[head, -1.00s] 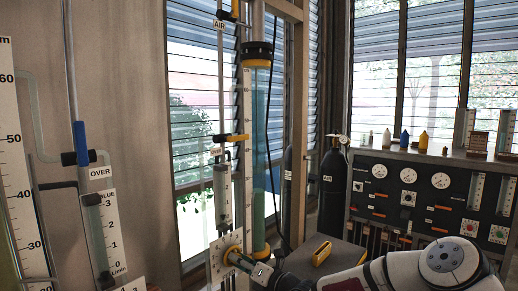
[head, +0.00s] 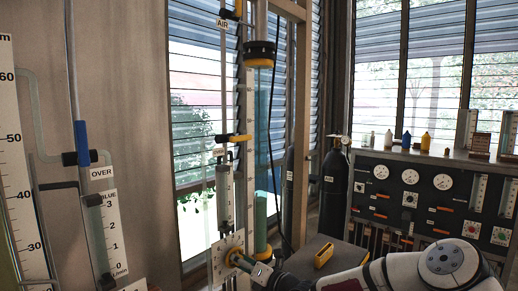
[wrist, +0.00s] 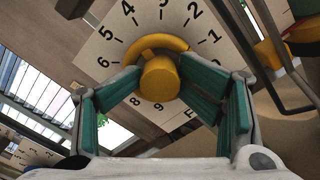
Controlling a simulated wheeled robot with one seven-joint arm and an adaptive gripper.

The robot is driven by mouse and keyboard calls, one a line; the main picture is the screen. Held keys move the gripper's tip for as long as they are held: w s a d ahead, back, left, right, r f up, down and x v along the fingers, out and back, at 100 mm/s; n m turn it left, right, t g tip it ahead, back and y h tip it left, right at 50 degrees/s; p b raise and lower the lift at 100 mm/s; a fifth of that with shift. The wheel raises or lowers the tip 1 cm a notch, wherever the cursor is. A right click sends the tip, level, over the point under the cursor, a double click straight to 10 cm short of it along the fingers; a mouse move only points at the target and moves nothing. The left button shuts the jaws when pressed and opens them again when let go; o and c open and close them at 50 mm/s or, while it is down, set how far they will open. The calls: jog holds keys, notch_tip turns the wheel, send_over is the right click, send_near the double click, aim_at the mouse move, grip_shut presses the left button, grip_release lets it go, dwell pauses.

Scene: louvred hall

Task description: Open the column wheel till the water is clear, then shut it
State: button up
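The column (head: 262,120) is a tall clear tube with a black and yellow cap. The water in it looks blue-tinted, above a greenish layer (head: 260,212) low in the tube. The yellow column wheel (head: 233,257) sits on a white plate at the column's foot. In the wrist view the wheel (wrist: 160,78) stands out in front of a numbered dial (wrist: 122,28). My gripper (wrist: 161,84) has its teal fingers on both sides of the wheel, their tips close against it. The fingertips partly hide the wheel's rim and some dial marks.
A yellow-handled object (head: 323,255) lies on a grey surface right of the column. A dark air cylinder (head: 334,190) and a gauge panel (head: 420,205) stand further right. Scales and tubes labelled OVER and BLUE (head: 105,215) are at left.

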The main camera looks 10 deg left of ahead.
jog(key=p+v, duration=0.2)
jog(key=v, duration=0.5)
dwell(0.3)
jog(key=v, duration=1.2)
jog(key=shift+a, duration=0.1)
dwell(0.4)
